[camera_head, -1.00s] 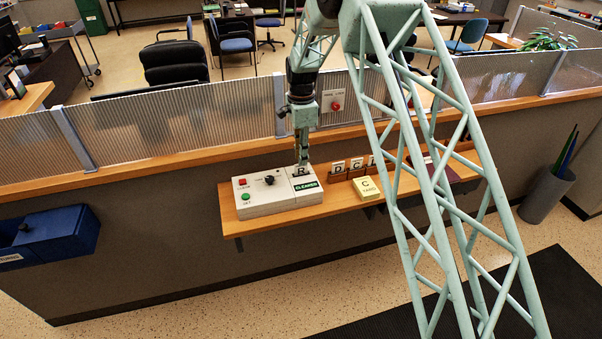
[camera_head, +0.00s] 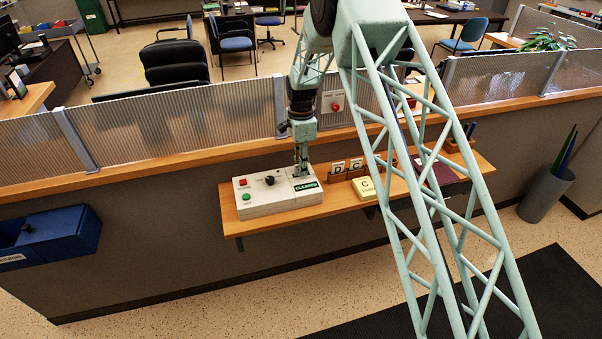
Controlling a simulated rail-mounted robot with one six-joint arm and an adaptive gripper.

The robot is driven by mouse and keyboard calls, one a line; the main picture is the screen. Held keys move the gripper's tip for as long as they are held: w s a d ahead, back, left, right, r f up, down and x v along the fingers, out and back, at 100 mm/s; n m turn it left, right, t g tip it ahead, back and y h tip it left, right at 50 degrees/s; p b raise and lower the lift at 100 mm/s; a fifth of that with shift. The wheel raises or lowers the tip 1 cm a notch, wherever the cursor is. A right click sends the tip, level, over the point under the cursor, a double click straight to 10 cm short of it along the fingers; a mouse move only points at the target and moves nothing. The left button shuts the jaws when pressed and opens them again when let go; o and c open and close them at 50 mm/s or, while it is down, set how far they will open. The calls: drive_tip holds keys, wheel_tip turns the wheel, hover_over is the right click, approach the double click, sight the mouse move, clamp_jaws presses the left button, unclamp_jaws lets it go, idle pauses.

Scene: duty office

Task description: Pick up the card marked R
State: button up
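My gripper (camera_head: 301,168) points down at the right end of a white control box (camera_head: 262,202) on the wooden shelf, just behind its green CLEARED sign (camera_head: 307,186). The card marked R does not show now; the gripper's lower end covers the spot where it showed earlier. Whether the fingers are open or shut on it is too small to tell. Other white letter cards, D (camera_head: 338,167) and C (camera_head: 356,163), stand in dark wooden holders to the right of the gripper.
The box carries a red button (camera_head: 243,182), a green button (camera_head: 246,197) and a black knob (camera_head: 269,180). A yellow block marked C (camera_head: 364,188) lies right of the box. A ribbed glass screen (camera_head: 180,129) stands behind the shelf.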

idle(0.4)
clamp_jaws()
drive_tip(key=shift+r, duration=0.1)
drive_tip(key=shift+r+b, duration=0.85)
drive_tip(key=shift+r, duration=4.1)
